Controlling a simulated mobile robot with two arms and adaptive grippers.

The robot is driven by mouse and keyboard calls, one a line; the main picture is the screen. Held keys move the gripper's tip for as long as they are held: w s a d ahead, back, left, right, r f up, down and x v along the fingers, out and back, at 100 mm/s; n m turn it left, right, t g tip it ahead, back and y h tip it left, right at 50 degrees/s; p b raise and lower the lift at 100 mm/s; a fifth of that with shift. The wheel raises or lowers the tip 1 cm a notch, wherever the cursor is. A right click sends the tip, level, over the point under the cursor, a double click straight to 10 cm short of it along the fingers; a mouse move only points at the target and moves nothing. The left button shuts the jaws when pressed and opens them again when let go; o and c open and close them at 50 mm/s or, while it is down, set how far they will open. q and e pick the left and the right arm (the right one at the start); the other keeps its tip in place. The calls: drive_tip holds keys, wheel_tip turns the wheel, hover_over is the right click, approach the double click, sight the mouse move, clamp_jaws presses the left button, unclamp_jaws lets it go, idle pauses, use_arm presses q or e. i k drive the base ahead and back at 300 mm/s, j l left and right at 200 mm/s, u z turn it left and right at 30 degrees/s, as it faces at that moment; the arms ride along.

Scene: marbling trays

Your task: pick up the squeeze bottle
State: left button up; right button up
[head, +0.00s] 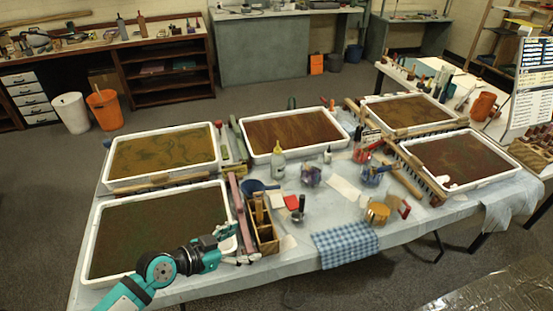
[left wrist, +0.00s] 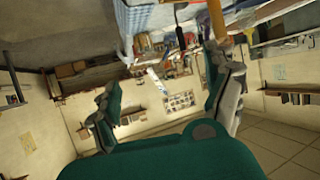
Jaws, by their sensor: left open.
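The squeeze bottle (head: 278,163), pale with a yellow top, stands upright on the covered table just in front of the back middle marbling tray (head: 262,154). I cannot make out the bottle in that view. My right gripper is not in view.
A wooden caddy (head: 267,246) with tools stands right of my gripper. Plastic tubs (head: 311,181), a blue pot (head: 253,186) and a brass mug (head: 377,214) stand around the table's middle. A checked cloth (head: 345,243) hangs over the front edge. More trays lie right.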

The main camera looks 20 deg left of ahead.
sight(278, 161)
drive_tip(key=i+j, duration=0.4)
drive_tip(key=i, duration=0.2)
drive_tip(key=i+j, duration=0.4)
drive_tip(key=i, duration=0.15)
